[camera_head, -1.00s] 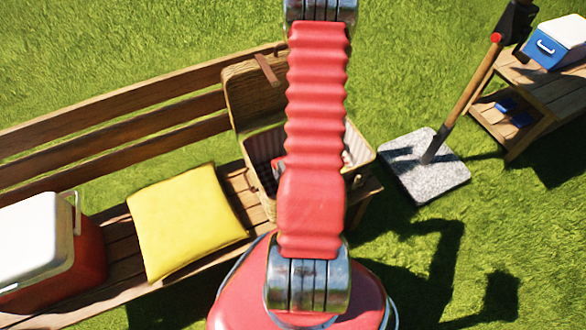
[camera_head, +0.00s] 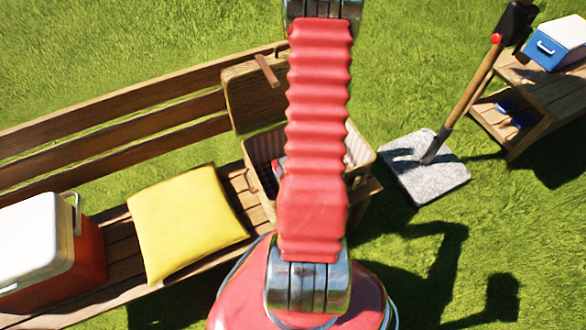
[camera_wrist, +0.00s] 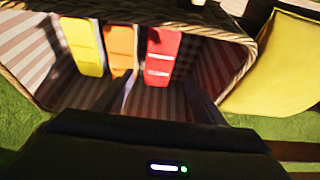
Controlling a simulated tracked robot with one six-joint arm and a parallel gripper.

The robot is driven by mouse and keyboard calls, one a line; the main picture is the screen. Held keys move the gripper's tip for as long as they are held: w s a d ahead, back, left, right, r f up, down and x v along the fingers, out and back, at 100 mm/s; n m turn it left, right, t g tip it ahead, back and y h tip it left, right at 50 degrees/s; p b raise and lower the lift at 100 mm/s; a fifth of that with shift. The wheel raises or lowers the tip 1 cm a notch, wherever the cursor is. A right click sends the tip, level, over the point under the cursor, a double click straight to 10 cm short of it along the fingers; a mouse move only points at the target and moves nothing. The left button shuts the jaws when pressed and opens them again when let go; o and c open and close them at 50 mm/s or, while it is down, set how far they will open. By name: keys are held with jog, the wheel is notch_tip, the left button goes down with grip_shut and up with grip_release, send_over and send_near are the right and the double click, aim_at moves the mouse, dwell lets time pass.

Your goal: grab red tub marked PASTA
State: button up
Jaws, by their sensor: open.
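A red tub (camera_wrist: 162,55) with white label patches stands inside the wicker basket (camera_wrist: 228,36), at the right of a row of tubs in the wrist view. Its lettering is too blurred to read. My gripper (camera_wrist: 160,90) is open and empty, its dark fingers reaching into the basket's near side. The red tub shows beyond the gap between the fingers, apart from them. In the head view, my arm covers much of the basket (camera_head: 255,100), and the red tub cannot be made out surely.
An orange tub (camera_wrist: 122,48) stands left of the red one, and a yellow tub (camera_wrist: 82,46) farther left. The basket sits on a wooden bench (camera_head: 110,108) beside a yellow cushion (camera_head: 187,222) and a red cooler (camera_head: 88,255). A stone-based parasol stand or tool (camera_head: 425,180) is to the right.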

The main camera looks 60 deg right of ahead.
jog(key=shift+f, duration=0.1)
jog(key=shift+x, duration=6.85)
jog(key=shift+c, duration=0.3)
jog(key=shift+a, duration=0.1)
jog(key=c, duration=1.2)
jog(key=shift+s+a, duration=0.3)
jog(key=shift+a, duration=0.4)
jog(key=shift+c, duration=0.2)
jog(key=o, duration=1.6)
